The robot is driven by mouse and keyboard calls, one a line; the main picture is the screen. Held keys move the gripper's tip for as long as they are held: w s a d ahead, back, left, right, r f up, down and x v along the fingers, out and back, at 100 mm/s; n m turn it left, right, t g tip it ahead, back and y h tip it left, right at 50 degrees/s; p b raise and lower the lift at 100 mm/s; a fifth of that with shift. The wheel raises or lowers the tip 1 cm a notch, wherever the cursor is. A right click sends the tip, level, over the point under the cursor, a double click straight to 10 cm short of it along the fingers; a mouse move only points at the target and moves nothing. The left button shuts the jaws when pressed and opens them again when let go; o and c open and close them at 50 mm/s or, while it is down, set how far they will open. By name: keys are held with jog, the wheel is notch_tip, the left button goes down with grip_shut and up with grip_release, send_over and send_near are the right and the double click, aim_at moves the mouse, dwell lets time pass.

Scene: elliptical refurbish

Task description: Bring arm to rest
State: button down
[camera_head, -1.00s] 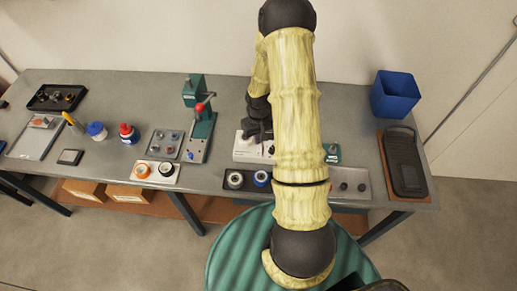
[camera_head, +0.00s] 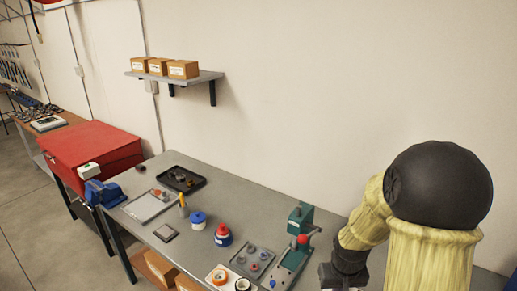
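My arm's pale yellow padded links and black joint fill the lower right of the head view. The arm bends down to a dark wrist and gripper (camera_head: 342,277) at the bottom edge, just right of the green press (camera_head: 296,240). The fingertips are cut off or too dark to make out, so I cannot tell if the gripper is open or holds anything.
The grey workbench (camera_head: 240,196) holds a black tray (camera_head: 181,180), a blue-capped jar (camera_head: 198,220), a red-capped bottle (camera_head: 222,235) and small part plates. A red cabinet (camera_head: 92,155) and blue vise (camera_head: 103,193) stand left. A wall shelf (camera_head: 205,78) carries boxes.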

jog(key=s+a+r+t+b, duration=0.1)
jog(key=s+a+r+b, duration=0.1)
jog(key=s+a, duration=0.3)
jog(key=s+r, duration=0.1)
jog(key=s, duration=0.1)
jog(key=shift+s+a+r+y, duration=0.25)
jog(key=shift+s+r+y, duration=0.05)
jog(key=shift+r, duration=0.05)
